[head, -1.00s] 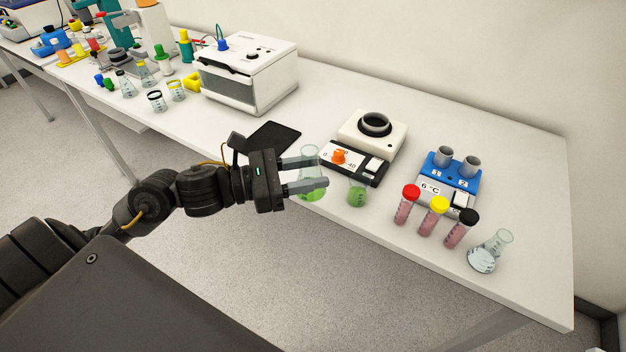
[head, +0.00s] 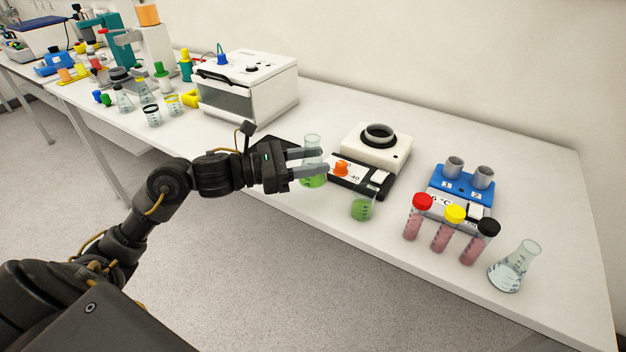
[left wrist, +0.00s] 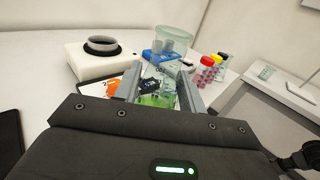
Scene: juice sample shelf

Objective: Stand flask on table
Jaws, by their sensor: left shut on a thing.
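My left gripper (head: 308,162) is shut on a clear conical flask (head: 313,181) with green liquid in its base. The flask looks about upright, at the front edge of the white table (head: 330,225). I cannot tell whether its base touches the table. In the left wrist view, the flask's green liquid (left wrist: 157,100) shows between the two fingers of the left gripper (left wrist: 160,88). My right gripper is not in view.
Behind are a white hotplate-like device (head: 376,150) and a black pad. Capped tubes (head: 442,235), a blue block (head: 458,184) and another flask (head: 513,268) stand farther right.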

